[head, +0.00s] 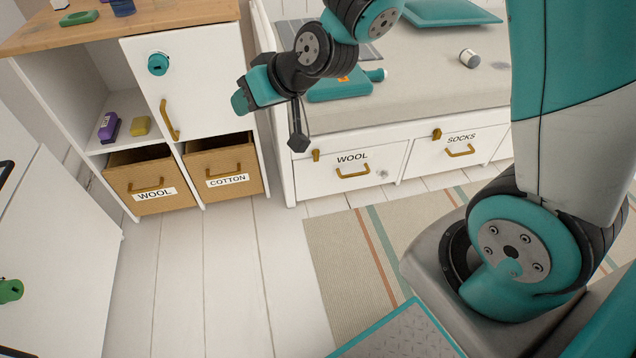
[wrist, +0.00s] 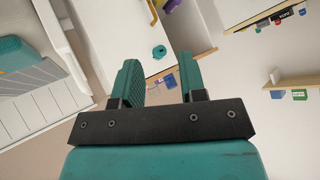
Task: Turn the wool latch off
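The drawer labelled WOOL (head: 345,175) is a shut white front under the bed, with a brass pull. A small brass latch (head: 316,155) sits at its upper left edge and looks upright; its exact setting is too small to tell. My gripper (head: 240,101) is in the air, up and to the left of that latch, in front of the white cabinet door. In the wrist view, my gripper (wrist: 160,60) is open, with nothing between its two teal fingers. The latch is not visible in the wrist view.
The SOCKS drawer (head: 470,147) has a similar brass latch (head: 437,134). The cabinet door (head: 190,85) has a teal knob (head: 158,64). WOOL (head: 153,188) and COTTON (head: 222,172) baskets stand below. The floor (head: 240,270) before the drawers is clear, beside a striped rug (head: 345,250).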

